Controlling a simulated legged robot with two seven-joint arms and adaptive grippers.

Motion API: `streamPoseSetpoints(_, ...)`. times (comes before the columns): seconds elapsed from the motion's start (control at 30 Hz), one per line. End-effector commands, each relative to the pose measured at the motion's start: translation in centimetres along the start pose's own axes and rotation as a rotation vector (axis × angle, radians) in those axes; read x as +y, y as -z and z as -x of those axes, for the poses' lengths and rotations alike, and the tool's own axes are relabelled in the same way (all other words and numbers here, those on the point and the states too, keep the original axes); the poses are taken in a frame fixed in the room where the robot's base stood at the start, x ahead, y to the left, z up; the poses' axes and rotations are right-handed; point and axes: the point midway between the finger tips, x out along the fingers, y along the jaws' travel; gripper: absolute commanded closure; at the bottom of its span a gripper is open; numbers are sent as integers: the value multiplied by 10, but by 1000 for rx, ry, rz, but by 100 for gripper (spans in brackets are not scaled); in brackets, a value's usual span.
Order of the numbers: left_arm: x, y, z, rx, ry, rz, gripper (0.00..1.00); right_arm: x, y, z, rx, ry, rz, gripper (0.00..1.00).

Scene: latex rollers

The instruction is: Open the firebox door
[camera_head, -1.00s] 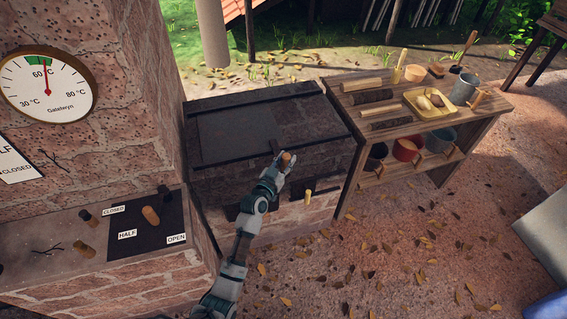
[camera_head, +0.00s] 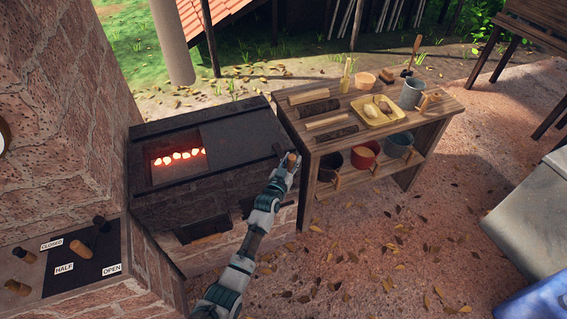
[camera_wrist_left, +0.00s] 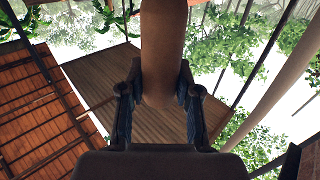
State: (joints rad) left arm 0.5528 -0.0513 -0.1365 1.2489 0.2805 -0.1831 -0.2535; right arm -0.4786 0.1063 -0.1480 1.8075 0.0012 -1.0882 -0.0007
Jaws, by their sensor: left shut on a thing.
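The firebox (camera_head: 205,190) is a dark, brick-fronted box at the centre left in the head view. Its door (camera_head: 240,135) is a flat dark plate on the top, now over the right part. Left of it an opening shows glowing coals (camera_head: 178,156). My left gripper (camera_head: 287,166) is at the right end of the firebox, shut on the door's wooden handle (camera_head: 291,158). The left wrist view shows the brown handle (camera_wrist_left: 163,50) between both fingers (camera_wrist_left: 162,92). My right gripper is not in view.
A wooden shelf table (camera_head: 345,147) with logs, a yellow tray (camera_head: 380,112) and several pots stands close right of the firebox. A lever panel (camera_head: 95,250) marked CLOSED, HALF and OPEN is at the lower left. Leaf-strewn ground (camera_head: 400,230) is free in front.

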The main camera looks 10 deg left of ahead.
Motion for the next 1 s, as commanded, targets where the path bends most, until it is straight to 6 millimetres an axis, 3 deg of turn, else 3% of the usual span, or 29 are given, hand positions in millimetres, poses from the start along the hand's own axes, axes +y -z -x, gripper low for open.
streamPoseSetpoints(0.47,-3,0,-1,1,3,1,100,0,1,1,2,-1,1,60)
streamPoseSetpoints(0.5,-3,0,-1,0,3,1,60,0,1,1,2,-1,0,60)
streamPoseSetpoints(0.6,-1,0,-2,0,4,-1,41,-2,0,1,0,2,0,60)
streamPoseSetpoints(1.0,1,0,6,1,4,-3,41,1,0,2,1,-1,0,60)
